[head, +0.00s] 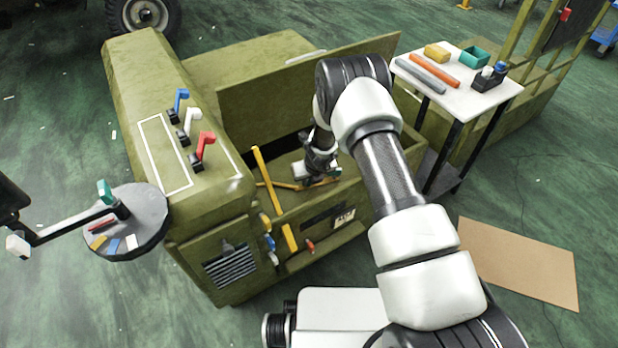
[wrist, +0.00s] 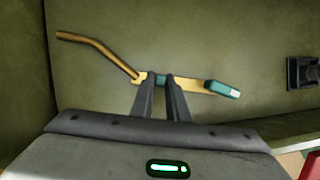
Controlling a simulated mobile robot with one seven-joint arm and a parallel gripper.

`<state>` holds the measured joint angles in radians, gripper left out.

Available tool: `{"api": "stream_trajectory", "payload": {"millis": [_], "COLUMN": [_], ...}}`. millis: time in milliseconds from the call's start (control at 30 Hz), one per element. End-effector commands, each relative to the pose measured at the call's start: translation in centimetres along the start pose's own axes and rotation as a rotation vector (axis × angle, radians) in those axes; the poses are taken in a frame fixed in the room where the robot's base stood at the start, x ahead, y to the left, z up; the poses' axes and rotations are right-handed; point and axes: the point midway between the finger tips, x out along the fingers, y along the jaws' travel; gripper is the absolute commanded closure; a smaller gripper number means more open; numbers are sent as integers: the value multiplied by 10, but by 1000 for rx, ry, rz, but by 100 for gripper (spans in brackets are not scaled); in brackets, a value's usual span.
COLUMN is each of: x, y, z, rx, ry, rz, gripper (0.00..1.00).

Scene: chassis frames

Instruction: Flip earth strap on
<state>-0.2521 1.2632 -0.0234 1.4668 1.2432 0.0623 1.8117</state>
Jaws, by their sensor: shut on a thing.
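What I take for the earth strap (wrist: 195,84) is a flat yellow bar with a teal tip at its right end, inside the olive bay of the vehicle. A bent ochre rod (wrist: 92,46) meets its left end in the wrist view. My gripper (wrist: 160,79) is shut on the bar near its left part, with a bit of teal showing between the fingers. In the head view my gripper (head: 318,180) is down in the open bay, and the arm and gripper hide much of the strap.
A yellow bar (head: 265,180) leans up at the bay's left. Blue, white and red levers (head: 203,148) stand on the hood. A small table (head: 456,70) with blocks is at the right. A dark square block (wrist: 302,72) is on the bay's right.

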Motion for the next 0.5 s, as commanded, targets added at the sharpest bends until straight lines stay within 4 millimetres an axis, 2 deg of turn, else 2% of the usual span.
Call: {"api": "stream_trajectory", "payload": {"millis": [400, 433, 500], "x": [0, 0, 0], "y": [-1, -1, -1], "z": [-2, -2, -2], "rx": [12, 13, 12], "ry": [2, 2, 2], "rz": [-4, -4, -4], "gripper": [100, 83, 71]}}
